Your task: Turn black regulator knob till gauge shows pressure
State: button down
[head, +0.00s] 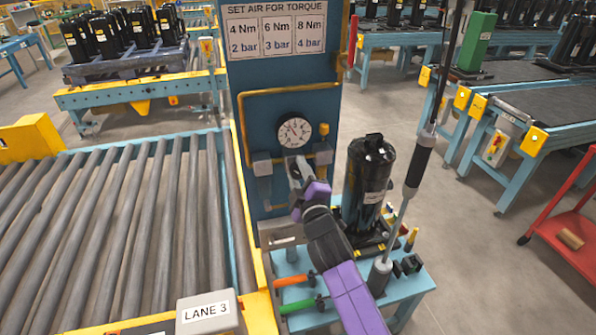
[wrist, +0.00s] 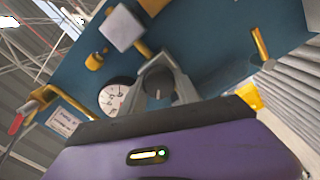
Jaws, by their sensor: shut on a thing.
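The round white gauge (head: 295,131) is on the blue panel (head: 240,182) in the head view. Its needle is too small to read. The gauge (wrist: 115,96) also shows in the wrist view, partly covered by my gripper. My gripper (head: 294,172) reaches the panel just below the gauge and hides the knob in the head view. In the wrist view my gripper (wrist: 161,82) is shut on the black regulator knob (wrist: 158,80), with one grey finger on each side of it.
A sign above the gauge pairs 4 Nm with 2 bar, 6 Nm with 3 bar and 8 Nm with 4 bar. A black compressor (head: 367,185) stands right of my arm on a blue stand. A roller conveyor (head: 120,235) lies to the left.

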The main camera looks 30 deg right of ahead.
jog(key=shift+f, duration=0.1)
jog(key=c, duration=0.9)
grip_release()
jog(key=b+v, duration=0.2)
jog(key=v, duration=0.6)
jog(key=shift+w, duration=0.1)
